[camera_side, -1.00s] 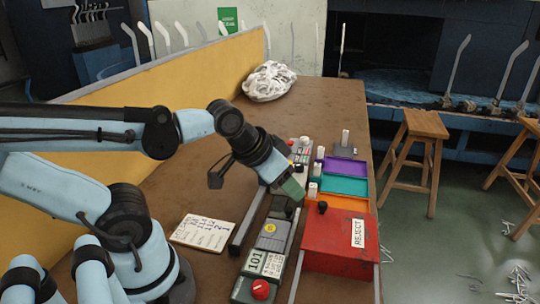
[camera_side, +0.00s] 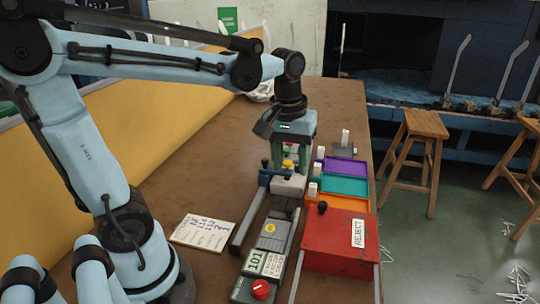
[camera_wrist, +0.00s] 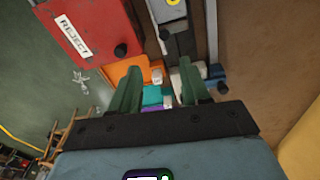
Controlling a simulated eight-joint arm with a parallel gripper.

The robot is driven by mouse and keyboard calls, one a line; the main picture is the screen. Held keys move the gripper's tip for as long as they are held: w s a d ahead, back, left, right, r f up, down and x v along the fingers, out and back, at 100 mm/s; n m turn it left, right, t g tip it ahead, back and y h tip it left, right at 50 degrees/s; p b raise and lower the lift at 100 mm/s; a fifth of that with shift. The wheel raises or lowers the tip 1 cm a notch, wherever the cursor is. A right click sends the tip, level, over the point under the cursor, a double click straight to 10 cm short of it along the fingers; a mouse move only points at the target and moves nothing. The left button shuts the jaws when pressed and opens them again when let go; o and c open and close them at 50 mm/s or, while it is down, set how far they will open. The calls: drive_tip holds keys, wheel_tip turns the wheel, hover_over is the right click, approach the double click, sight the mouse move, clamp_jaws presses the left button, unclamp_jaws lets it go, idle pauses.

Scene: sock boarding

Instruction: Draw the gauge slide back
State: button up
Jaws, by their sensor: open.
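A gauge unit (camera_side: 273,236) runs along the table, with a grey block, a yellow dot and a "101" display. Toward its far end is a pale grey block with blue parts (camera_side: 288,186), which looks like the gauge slide; it also shows in the wrist view (camera_wrist: 207,73), partly behind a finger. My gripper (camera_side: 290,163) points down over this block, its green fingers apart. In the wrist view my gripper (camera_wrist: 161,65) is open, with nothing held between the fingers. Whether a finger touches the block I cannot tell.
A red REJECT box (camera_side: 340,243) stands right of the gauge. Orange (camera_side: 350,203), teal (camera_side: 344,186) and purple (camera_side: 346,167) trays line up beyond it. A grey rail (camera_side: 249,220) and a written note (camera_side: 203,231) lie left. Bare table lies further left.

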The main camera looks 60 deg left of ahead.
sight(289, 208)
drive_tip(key=shift+n+g, duration=0.5)
drive_tip(key=shift+n, duration=0.1)
drive_tip(key=shift+w+a+f, duration=0.1)
drive_tip(key=shift+f, duration=1.9)
drive_tip(key=shift+w+a+f, duration=0.1)
drive_tip(key=shift+f, duration=1.85)
drive_tip(key=shift+w+a+f, duration=0.1)
drive_tip(key=shift+f, duration=1.9)
clamp_jaws()
